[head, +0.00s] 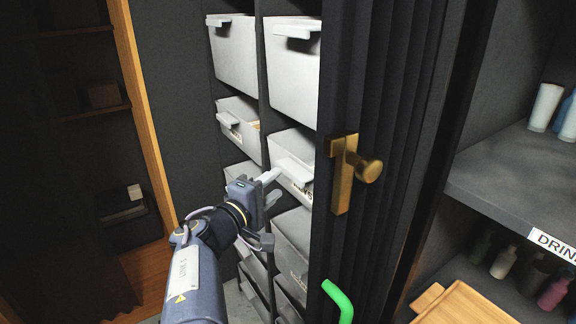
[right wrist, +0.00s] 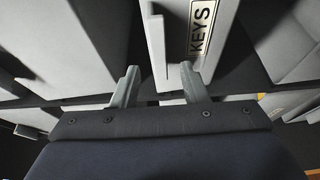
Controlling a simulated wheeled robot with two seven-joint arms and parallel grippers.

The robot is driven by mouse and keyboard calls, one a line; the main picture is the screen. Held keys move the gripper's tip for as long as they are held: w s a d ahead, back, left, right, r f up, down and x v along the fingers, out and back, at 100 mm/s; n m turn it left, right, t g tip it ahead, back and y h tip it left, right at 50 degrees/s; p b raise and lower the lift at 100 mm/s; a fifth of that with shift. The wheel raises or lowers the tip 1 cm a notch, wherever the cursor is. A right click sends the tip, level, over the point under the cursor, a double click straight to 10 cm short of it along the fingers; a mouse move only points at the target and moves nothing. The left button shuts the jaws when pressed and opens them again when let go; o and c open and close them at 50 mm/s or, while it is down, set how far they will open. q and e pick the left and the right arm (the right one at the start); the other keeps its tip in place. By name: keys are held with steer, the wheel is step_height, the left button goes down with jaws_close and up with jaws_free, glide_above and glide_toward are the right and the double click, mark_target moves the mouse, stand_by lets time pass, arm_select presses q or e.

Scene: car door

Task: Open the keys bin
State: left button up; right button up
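The keys bin is a light grey bin with a black-on-cream KEYS label (right wrist: 202,27), seen close up in the right wrist view. Its ledge handle (right wrist: 157,50) runs beside the label. In the head view it appears to be the right-column bin (head: 290,145), its label partly hidden by the dark door. My right gripper (right wrist: 158,82) is open, one finger on each side of the handle's near end; contact cannot be told. In the head view the right gripper (head: 270,186) is in front of the bins, at that handle's left end. My left gripper is out of view.
More grey bins (head: 234,55) fill both columns. The dark pleated door (head: 385,130) with a brass latch (head: 346,175) stands just right of the gripper. A green curved handle (head: 340,300) is below. Shelves with cups (head: 546,106) are at right.

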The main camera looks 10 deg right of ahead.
mark_target(288, 175)
steer(key=p+x, duration=0.1)
steer(key=x, duration=0.5)
steer(key=shift+w+d, duration=0.15)
steer(key=shift+d, duration=0.15)
jaws_close()
